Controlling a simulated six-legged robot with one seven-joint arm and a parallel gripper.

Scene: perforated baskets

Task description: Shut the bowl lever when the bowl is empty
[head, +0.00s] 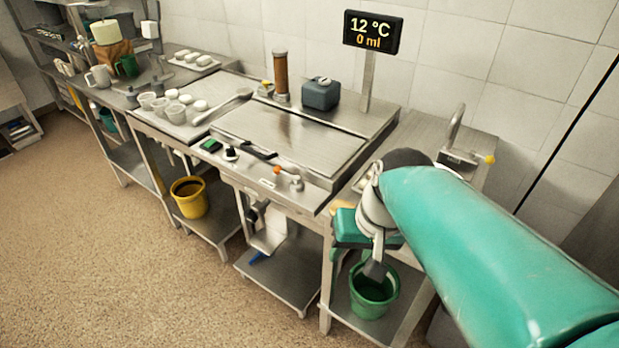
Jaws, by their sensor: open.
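A display (373,32) on a post reads 12 °C and 0 ml. Below it, a wide, shallow steel basin (295,138) is set into the bench; no liquid can be made out in it. Along its front edge are a black handle (258,151), a small orange knob (277,170) and a small metal fitting (296,184). I cannot tell which of these is the bowl lever, or whether it is open or shut. My gripper (375,268) points down in front of the bench at the right, over a green bucket, apart from the front fittings. It is open and appears empty.
The green bucket (372,300) stands on the lower shelf under my gripper. A yellow bucket (190,199) is further left. A tap (455,128) with a yellow end is at the right. The floor at left is clear.

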